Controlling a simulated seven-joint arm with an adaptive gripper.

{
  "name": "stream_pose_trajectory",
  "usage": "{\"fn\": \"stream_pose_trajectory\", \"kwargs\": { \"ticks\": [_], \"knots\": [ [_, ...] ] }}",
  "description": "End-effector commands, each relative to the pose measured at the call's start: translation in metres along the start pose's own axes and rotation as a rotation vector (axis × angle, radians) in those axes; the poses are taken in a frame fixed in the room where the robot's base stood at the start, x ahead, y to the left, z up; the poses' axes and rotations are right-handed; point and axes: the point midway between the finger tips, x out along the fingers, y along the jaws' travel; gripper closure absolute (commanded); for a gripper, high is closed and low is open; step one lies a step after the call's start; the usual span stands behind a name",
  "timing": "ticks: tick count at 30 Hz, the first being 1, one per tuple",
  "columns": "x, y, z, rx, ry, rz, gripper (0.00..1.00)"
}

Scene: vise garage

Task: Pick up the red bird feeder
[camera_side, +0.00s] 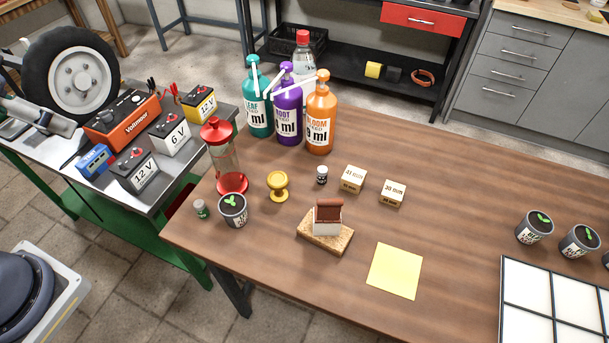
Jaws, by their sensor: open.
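The red bird feeder (225,158) stands upright near the left end of the wooden table (450,195). It has a clear tube, a red cap with a knob on top and a wide red base. A small potted seedling (233,210) stands just in front of its base, and a yellow goblet-shaped item (278,186) stands to its right. Nothing holds the feeder. My gripper is not visible in this view.
Tall teal (256,105), purple (287,110) and orange (320,117) pump bottles stand behind the feeder. A small jar (201,208), a brown-roofed block on a cork board (326,222) and a yellow sheet (395,270) are nearby. The table's right middle is clear.

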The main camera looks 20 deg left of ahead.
Motion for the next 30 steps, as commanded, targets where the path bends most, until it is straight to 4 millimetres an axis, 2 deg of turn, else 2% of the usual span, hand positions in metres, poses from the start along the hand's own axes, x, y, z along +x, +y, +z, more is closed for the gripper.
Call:
{"fn": "stream_pose_trajectory", "kwargs": {
  "ticks": [1,9,20,23,25,30],
  "knots": [
    [0.0,0.0,0.0,0.0,0.0,0.0,0.38],
    [0.0,0.0,0.0,0.0,0.0,0.0,0.12],
    [0.0,0.0,-0.001,0.041,0.006,0.001,0.12],
    [-0.006,0.008,-0.017,0.144,0.056,0.016,0.12],
    [-0.005,0.021,-0.038,0.264,0.077,0.024,0.12],
    [0.023,0.049,-0.086,0.481,0.054,0.054,0.12]
  ]
}}
